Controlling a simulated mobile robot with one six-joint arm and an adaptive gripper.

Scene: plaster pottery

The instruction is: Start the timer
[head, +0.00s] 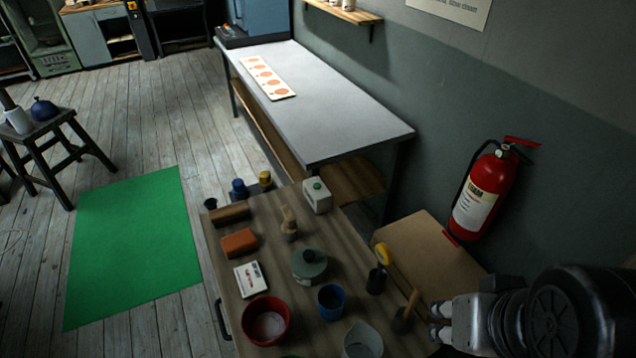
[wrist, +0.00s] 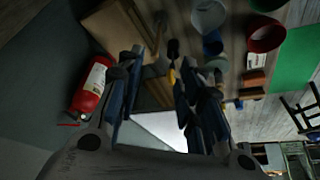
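A small white box with a green button on top (head: 317,196), which looks like the timer, stands upright at the back right of the wooden worktable (head: 225,290). I cannot read any display on it. My gripper (head: 437,322) is at the lower right of the head view, beside the worktable's right side, well apart from the white box. In the wrist view my gripper (wrist: 160,78) has its two fingers spread, with nothing between them. I cannot make out the white box in the wrist view.
The worktable also holds a red bowl (head: 266,321), blue cup (head: 331,301), green lidded pot (head: 309,265), white card-like item (head: 250,278), orange block (head: 239,243) and brushes. A cardboard box (head: 425,250) and fire extinguisher (head: 484,190) are at the right. A grey table (head: 330,110) stands behind.

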